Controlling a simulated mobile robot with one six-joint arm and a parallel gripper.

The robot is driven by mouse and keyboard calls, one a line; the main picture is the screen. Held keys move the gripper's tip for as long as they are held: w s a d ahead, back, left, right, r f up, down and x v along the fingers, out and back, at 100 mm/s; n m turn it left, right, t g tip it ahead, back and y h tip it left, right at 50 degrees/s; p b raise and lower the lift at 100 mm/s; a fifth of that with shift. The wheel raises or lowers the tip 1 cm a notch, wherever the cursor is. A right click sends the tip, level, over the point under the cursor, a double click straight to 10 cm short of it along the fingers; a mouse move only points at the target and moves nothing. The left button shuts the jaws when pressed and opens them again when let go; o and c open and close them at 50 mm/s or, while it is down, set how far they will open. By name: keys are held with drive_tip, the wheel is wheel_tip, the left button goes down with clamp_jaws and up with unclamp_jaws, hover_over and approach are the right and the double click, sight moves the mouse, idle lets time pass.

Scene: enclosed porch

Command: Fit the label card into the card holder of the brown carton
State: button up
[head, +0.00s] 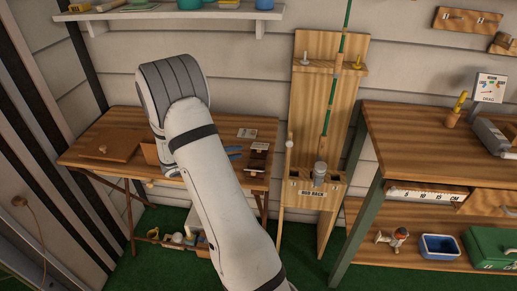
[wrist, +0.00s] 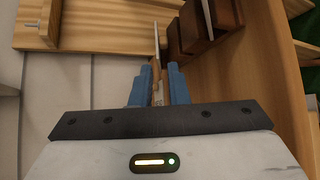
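My gripper (wrist: 158,82) has its two blue fingers close together around a thin tan piece with a pale, thin card, apparently the label card (wrist: 156,42), seen almost edge-on beyond the fingertips. In the head view the blue fingers (head: 234,152) show just past my wrist, left of a dark brown box, apparently the brown carton (head: 257,163). The carton (wrist: 188,28) also shows ahead and right of the fingertips in the wrist view, apart from the card. A pale thin edge stands at its brown parts. The card's face and the holder's slot cannot be made out.
The wooden table (head: 105,122) carries a brown board (head: 108,145) at left. A wooden rod rack (head: 345,110) stands close right of the table, with a workbench (head: 420,125) beyond. A shelf (head: 180,14) hangs above.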

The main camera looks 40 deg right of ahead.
sight(260, 148)
drive_tip(key=x, duration=0.5)
drive_tip(key=shift+s+d+r+p, duration=0.15)
drive_tip(key=shift+s+d+p, duration=0.1)
drive_tip(key=shift+d+p, duration=0.1)
drive_tip(key=shift+a, duration=0.1)
clamp_jaws()
drive_tip(key=shift+r, duration=0.1)
